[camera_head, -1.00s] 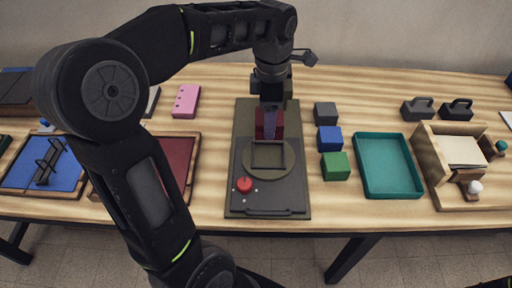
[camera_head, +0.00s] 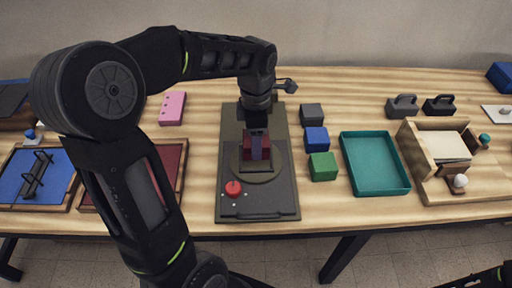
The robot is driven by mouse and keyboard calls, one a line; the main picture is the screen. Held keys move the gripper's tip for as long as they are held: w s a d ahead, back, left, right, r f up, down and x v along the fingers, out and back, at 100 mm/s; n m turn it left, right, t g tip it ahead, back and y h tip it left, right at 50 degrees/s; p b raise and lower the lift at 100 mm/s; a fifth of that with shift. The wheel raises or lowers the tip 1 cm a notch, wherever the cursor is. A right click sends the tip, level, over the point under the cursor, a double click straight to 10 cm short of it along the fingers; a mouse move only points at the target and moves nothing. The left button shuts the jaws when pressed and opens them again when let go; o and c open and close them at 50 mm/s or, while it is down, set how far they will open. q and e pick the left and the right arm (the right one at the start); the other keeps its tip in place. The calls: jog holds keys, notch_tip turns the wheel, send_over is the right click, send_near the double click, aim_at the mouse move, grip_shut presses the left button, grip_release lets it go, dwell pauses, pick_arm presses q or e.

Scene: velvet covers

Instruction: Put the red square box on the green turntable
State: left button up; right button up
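The red square box (camera_head: 246,150) is at the fingers of my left gripper (camera_head: 257,152), with red showing on both sides of the near finger. The gripper points down and is shut on the box. The box is over the middle of the round, dark olive-green turntable (camera_head: 269,175) and hides its square frame. I cannot tell whether the box touches the turntable. The turntable sits on a dark board (camera_head: 285,205) with a red knob (camera_head: 233,188) at its front left. Only a dark piece of my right arm shows at the bottom right corner.
Grey (camera_head: 311,114), blue (camera_head: 316,139) and green (camera_head: 322,166) blocks stand right of the board. Beyond them are a teal tray (camera_head: 375,188) and a wooden box (camera_head: 430,180). A pink block (camera_head: 172,107) and a dark red tray (camera_head: 172,170) lie to the left.

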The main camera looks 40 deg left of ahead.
pick_arm(q)
jog(key=shift+f, duration=1.8)
jog(key=shift+f, duration=0.2)
jog(key=o, duration=1.4)
jog(key=shift+o, duration=0.2)
jog(key=shift+r, duration=0.1)
notch_tip(320, 180, up, 12)
jog(key=shift+r, duration=0.1)
